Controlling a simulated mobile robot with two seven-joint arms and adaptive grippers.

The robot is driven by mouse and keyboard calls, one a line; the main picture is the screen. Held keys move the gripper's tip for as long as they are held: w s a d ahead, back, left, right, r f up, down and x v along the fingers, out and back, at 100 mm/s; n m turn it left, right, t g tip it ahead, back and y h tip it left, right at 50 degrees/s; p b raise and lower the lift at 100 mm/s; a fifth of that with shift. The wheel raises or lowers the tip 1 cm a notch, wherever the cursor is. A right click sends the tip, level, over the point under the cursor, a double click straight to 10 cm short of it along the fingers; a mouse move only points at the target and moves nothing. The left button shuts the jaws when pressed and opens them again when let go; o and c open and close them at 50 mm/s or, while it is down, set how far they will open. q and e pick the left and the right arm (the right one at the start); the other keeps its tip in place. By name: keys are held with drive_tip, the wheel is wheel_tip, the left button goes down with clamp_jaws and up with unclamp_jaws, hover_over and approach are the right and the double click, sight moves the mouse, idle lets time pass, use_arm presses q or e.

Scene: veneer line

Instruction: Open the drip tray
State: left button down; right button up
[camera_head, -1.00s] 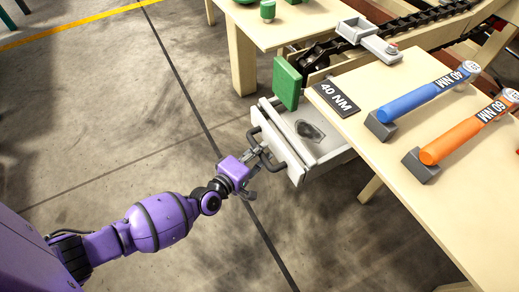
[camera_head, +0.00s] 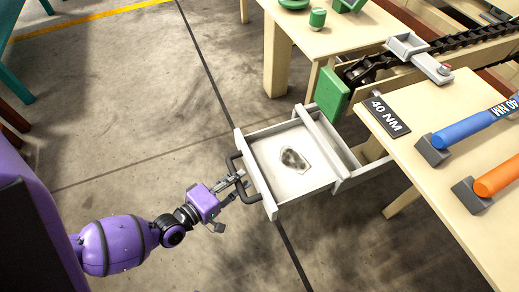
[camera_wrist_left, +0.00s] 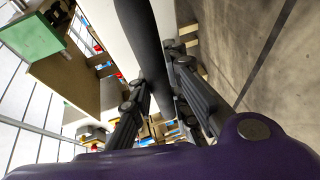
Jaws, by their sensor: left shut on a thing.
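The drip tray (camera_head: 265,155) is a pale drawer pulled well out from under the bench, with a dark grey stain on its floor. Its black bar handle (camera_head: 243,178) is on the front panel at the left. My left gripper (camera_head: 233,183) is shut on the handle. In the left wrist view the dark handle bar (camera_wrist_left: 142,40) runs between the two fingers (camera_wrist_left: 155,95), and the pale front panel stands behind it. My right gripper is not in view.
A green block (camera_head: 332,93) stands beside the tray's back end. A chain conveyor (camera_head: 440,47) runs behind. The floor left of the tray is clear.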

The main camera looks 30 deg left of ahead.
use_arm(q)
drive_tip(key=s+a, duration=0.4)
drive_tip(key=s, duration=0.1)
drive_tip(key=shift+s, duration=0.15)
drive_tip(key=c, duration=1.7)
unclamp_jaws()
drive_tip(key=shift+o, duration=0.2)
drive_tip(key=shift+s, duration=0.1)
drive_tip(key=v, duration=1.2)
